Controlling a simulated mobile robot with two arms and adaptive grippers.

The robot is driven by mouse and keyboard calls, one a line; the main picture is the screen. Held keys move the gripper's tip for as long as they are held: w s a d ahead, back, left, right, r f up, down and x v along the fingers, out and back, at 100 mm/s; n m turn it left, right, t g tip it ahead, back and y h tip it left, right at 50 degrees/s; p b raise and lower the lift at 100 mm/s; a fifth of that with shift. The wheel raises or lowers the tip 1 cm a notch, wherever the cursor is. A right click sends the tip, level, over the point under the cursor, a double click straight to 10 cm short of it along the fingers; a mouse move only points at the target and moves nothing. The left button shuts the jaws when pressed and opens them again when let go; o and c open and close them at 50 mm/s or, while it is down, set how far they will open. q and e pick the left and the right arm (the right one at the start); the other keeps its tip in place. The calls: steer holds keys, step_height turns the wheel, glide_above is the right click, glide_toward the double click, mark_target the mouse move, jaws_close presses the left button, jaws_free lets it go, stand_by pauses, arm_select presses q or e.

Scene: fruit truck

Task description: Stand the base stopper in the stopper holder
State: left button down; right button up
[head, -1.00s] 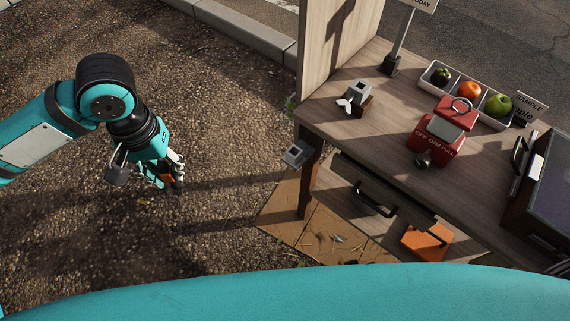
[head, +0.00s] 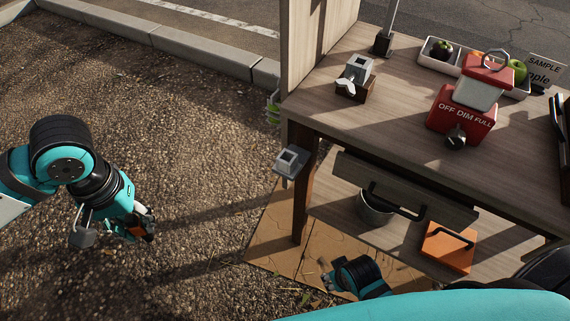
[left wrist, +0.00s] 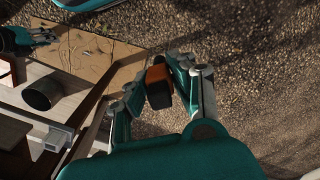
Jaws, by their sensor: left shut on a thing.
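My left gripper (head: 143,228) is shut on a small orange and black piece, which I take as the base stopper (head: 136,232). It is held over the gravel, left of the wooden stand and apart from it. In the left wrist view the stopper (left wrist: 158,84) sits between the fingertips (left wrist: 162,75). A grey square socket on the stand's front left corner, likely the stopper holder (head: 289,161), looks empty. It also shows in the left wrist view (left wrist: 56,139). My right gripper (head: 328,272) is low before the stand; its finger opening is unclear.
The stand's top (head: 350,120) holds a grey square piece on a wooden block (head: 356,78), a red lantern (head: 462,113) and a fruit tray (head: 437,62). Below are a drawer (head: 400,190), a metal pot (head: 376,209) and an orange box (head: 447,248). Gravel at left is clear.

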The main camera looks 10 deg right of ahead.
stand_by(0.3)
arm_select(q)
steer(key=w+d+r+n, duration=0.1)
steer(key=w+d+r, duration=0.2)
steer(key=w+d, duration=0.8)
step_height(320, 180, up, 5)
steer(key=n, duration=0.2)
glide_above(287, 163)
steer(key=w, duration=0.2)
steer(key=shift+d+r, duration=0.15)
steer(key=shift+d, duration=0.1)
steer(key=shift+s, duration=0.1)
steer(key=shift+f, duration=2.9)
steer(key=shift+f, duration=2)
steer(key=c, duration=1)
jaws_free()
steer(key=shift+c, duration=0.2)
